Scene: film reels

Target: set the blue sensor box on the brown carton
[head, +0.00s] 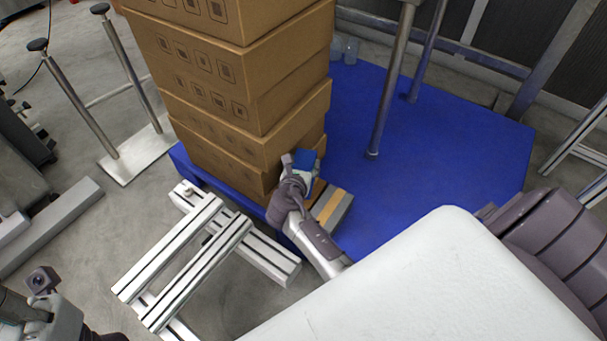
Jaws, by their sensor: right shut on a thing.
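The blue sensor box (305,158) is between the fingers of my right gripper (301,165), which is shut on it. The gripper partly covers the box, and its lower side is hidden. Brown cartons (225,95) form a tall stack just left of and behind the gripper. The held box appears close to the right side of the stack's lowest cartons; I cannot tell if they touch. Part of my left gripper (43,285) shows at the lower left corner, away from the cartons; its opening is unclear.
A grey box with an orange stripe (334,209) lies right beside my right gripper. The cartons stand on a blue platform (450,150), with metal posts (390,85) rising from it. Aluminium profiles (190,245) lie in front. The platform's right part is mostly clear.

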